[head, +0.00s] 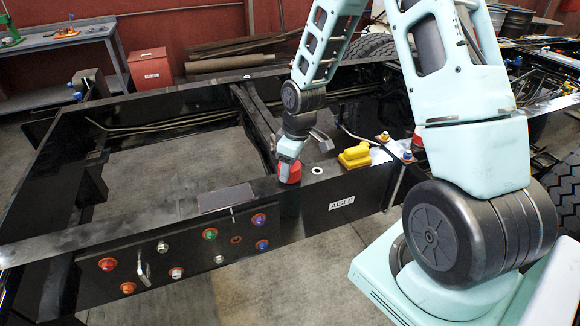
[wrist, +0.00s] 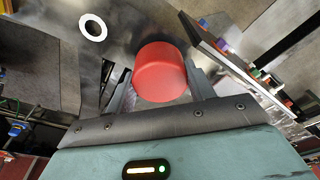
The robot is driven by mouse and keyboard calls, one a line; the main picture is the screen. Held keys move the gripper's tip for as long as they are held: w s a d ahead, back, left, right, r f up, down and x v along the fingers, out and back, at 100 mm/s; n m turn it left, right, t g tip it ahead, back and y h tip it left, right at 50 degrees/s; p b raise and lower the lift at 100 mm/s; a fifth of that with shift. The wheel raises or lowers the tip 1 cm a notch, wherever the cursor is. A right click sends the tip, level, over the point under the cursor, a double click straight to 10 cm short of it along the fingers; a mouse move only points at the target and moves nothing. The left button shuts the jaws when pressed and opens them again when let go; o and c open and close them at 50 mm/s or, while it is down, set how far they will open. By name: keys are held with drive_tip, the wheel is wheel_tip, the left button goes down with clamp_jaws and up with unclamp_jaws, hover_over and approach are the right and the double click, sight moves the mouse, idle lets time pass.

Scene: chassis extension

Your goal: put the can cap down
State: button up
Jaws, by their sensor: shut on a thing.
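The can cap (head: 290,172) is red and round. My gripper (head: 289,163) is shut on it and points down over the top of the black chassis rail (head: 335,187). In the wrist view, the cap (wrist: 159,72) sits between the two fingers of my gripper (wrist: 158,88). Whether the cap touches the rail surface or hangs just above it, I cannot tell.
A yellow block-like object (head: 354,156) stands on the rail to the right of my gripper. A white ring (head: 317,170) lies close by on the rail. A dark flat plate (head: 227,198) lies to the left. Colored bolts (head: 210,234) stick out of the rail's front side.

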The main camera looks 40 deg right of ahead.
sight(297, 166)
drive_tip(key=shift+f, duration=0.55)
drive_tip(key=o, duration=0.9)
drive_tip(key=shift+f, duration=0.1)
drive_tip(key=shift+o, duration=0.2)
wheel_tip(297, 166, up, 12)
drive_tip(key=s+b, duration=0.1)
drive_tip(key=s, duration=0.1)
drive_tip(key=s+a+r+n, duration=0.1)
drive_tip(key=s+a, duration=0.2)
drive_tip(key=a, duration=0.4)
drive_tip(key=s+a+r, duration=0.1)
drive_tip(key=s+a, duration=0.3)
drive_tip(key=a, duration=0.4)
drive_tip(key=s+a, duration=0.4)
drive_tip(key=s, duration=0.3)
drive_tip(key=s+a+r+n+g, duration=0.1)
drive_tip(key=s+a, duration=0.4)
drive_tip(key=s, duration=0.3)
drive_tip(key=shift+s+a+g+b, duration=0.15)
drive_tip(key=shift+a+g+b, duration=0.1)
drive_tip(key=shift+g+b, duration=0.1)
